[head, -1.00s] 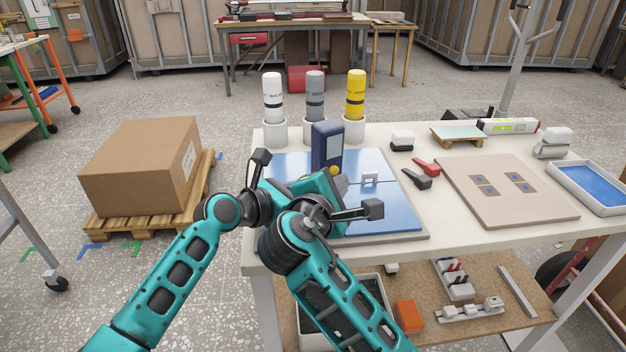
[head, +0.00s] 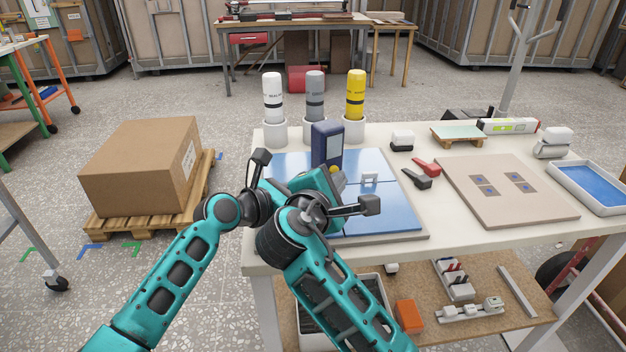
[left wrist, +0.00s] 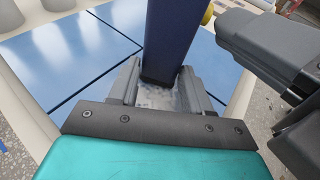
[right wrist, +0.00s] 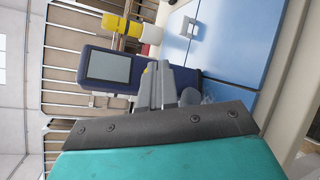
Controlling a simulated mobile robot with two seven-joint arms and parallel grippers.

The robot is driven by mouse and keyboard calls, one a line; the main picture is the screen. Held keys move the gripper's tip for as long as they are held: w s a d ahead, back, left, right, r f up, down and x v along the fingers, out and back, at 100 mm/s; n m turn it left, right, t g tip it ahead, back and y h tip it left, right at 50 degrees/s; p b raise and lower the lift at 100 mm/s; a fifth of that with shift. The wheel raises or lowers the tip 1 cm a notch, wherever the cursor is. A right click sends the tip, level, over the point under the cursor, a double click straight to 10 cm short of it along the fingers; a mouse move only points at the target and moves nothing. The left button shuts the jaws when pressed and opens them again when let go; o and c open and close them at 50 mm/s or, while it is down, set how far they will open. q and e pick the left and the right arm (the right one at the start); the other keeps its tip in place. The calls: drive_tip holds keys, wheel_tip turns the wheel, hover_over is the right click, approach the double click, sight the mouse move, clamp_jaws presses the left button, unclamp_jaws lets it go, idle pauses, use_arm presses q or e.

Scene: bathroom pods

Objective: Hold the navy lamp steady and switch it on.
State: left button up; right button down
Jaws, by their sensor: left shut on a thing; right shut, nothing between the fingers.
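The navy lamp (head: 327,143) stands upright over the blue panel, its light-grey window facing me; this window (right wrist: 109,67) also shows in the right wrist view. My left gripper (left wrist: 163,85) is shut on the lamp's lower part (left wrist: 170,40), one finger on each side. A yellow round knob (left wrist: 208,15) is on the lamp's side. My right gripper (right wrist: 152,84) is shut and empty, its tips close to the lamp beside the yellow knob. I cannot tell whether they touch. My arms hide the lamp's lower part in the head view.
White, grey (head: 315,95) and yellow (head: 355,95) bottles stand in holders behind the lamp. The blue panel (head: 390,200) has a small white bracket (head: 369,179). Red and black clamps (head: 417,178), a beige board (head: 508,208) and a blue tray (head: 595,187) lie to the right.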

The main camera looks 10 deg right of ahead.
use_arm(q)
drive_tip(key=shift+d+r, duration=0.1)
use_arm(e)
drive_tip(key=shift+w+a, duration=0.15)
drive_tip(key=shift+w, duration=0.25)
idle(0.4)
drive_tip(key=shift+s+d, duration=0.2)
drive_tip(key=shift+s, duration=0.65)
drive_tip(key=shift+s, duration=0.1)
drive_tip(key=s, duration=0.2)
drive_tip(key=s+d, duration=0.1)
drive_tip(key=s, duration=0.2)
drive_tip(key=shift+s+d, duration=0.3)
drive_tip(key=shift+d, duration=0.05)
use_arm(q)
drive_tip(key=o, duration=1)
drive_tip(key=shift+c, duration=0.2)
